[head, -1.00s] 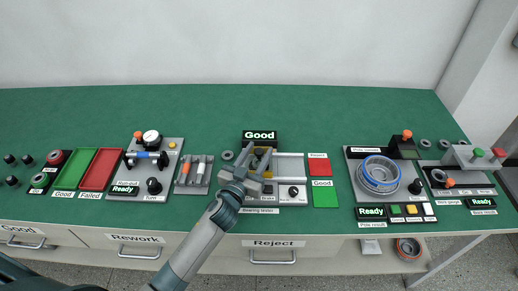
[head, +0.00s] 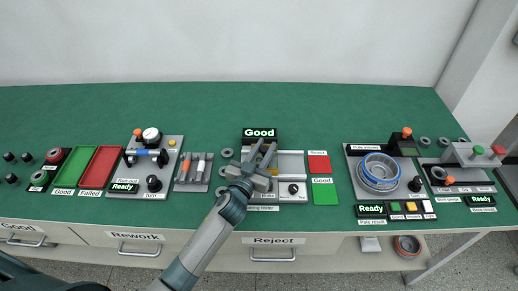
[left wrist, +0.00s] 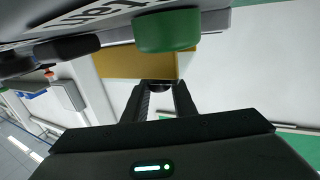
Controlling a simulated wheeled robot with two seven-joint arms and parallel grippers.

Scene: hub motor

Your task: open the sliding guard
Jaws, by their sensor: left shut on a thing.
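The bearing tester stands at the middle of the bench under a lit "Good" display (head: 259,132). Its pale rail (head: 291,165) shows to the right of my left gripper (head: 265,153), which covers much of the tester. In the left wrist view an amber panel (left wrist: 125,64), which looks like the sliding guard, lies just beyond the fingertips. My left gripper (left wrist: 160,92) is shut on a small dark part at this panel, seemingly the guard's handle; the fingers hide most of it. A green knob (left wrist: 167,31) is close above the fingers. My right gripper is out of view.
A black knob (head: 293,188) sits on the tester's right front. Red (head: 318,163) and green (head: 325,191) pads lie to its right. Several rings lie at its left, near a tool holder (head: 193,172). The pole station (head: 353,195) stands farther right. The bench's back is clear.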

